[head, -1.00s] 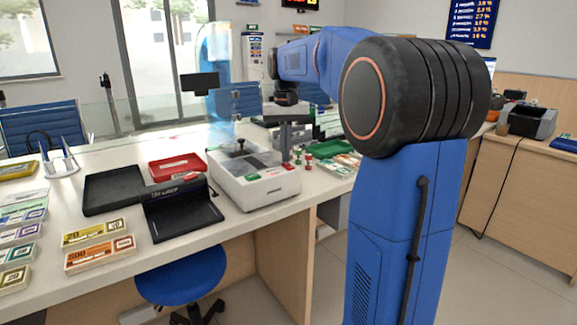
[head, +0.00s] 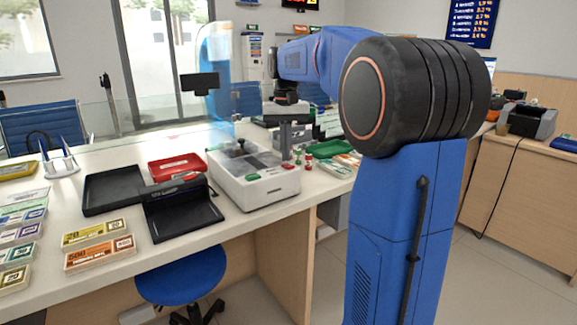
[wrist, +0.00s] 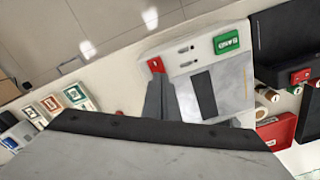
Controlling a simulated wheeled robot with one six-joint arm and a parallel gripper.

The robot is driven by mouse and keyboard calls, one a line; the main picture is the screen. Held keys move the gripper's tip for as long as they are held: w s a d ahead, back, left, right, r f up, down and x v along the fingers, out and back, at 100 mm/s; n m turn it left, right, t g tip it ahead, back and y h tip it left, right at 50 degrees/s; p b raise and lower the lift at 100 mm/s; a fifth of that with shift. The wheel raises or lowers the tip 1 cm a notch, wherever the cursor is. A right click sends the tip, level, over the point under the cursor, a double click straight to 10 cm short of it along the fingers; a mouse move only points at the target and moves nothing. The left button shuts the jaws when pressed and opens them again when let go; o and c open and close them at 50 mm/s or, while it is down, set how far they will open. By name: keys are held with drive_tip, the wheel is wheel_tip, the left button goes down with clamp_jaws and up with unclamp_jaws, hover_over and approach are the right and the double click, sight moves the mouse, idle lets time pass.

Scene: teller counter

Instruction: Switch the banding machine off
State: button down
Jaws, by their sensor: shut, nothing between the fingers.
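The banding machine (head: 255,190) is a white box with a grey top, standing on the counter at the middle of the head view. In the wrist view its pale top (wrist: 190,62) shows a red switch (wrist: 156,65) at one corner and a green label (wrist: 226,41) at another. I cannot tell which way the switch is set. My gripper (head: 291,148) is shut and empty, just past the machine's far right side in the head view. In the wrist view a grey finger (wrist: 154,98) points toward the red switch; I cannot tell whether they touch.
Black trays (head: 112,190) and a red tray (head: 176,166) lie left of the machine. Red and green stamps (head: 308,160) and a green tray (head: 334,149) stand to its right. Banknote bundles (head: 98,253) lie at the front left. A blue stool (head: 182,274) is below the counter.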

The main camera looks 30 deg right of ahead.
sight(286, 164)
drive_tip(key=shift+r, duration=3)
drive_tip(key=s+a+f+n+t, duration=0.1)
drive_tip(key=s+a+f, duration=0.35)
drive_tip(key=s, duration=0.35)
drive_tip(key=s+a+f+n+t, duration=0.1)
drive_tip(key=s+a+f+n, duration=0.15)
drive_tip(key=s+a, duration=0.45)
drive_tip(key=s+a+f+n+t, duration=0.2)
drive_tip(key=s+a+f, duration=0.2)
drive_tip(key=s+f, duration=1.1)
drive_tip(key=shift+s+a+f+t, duration=0.15)
drive_tip(key=shift+f+t, duration=0.25)
drive_tip(key=shift+f, duration=0.15)
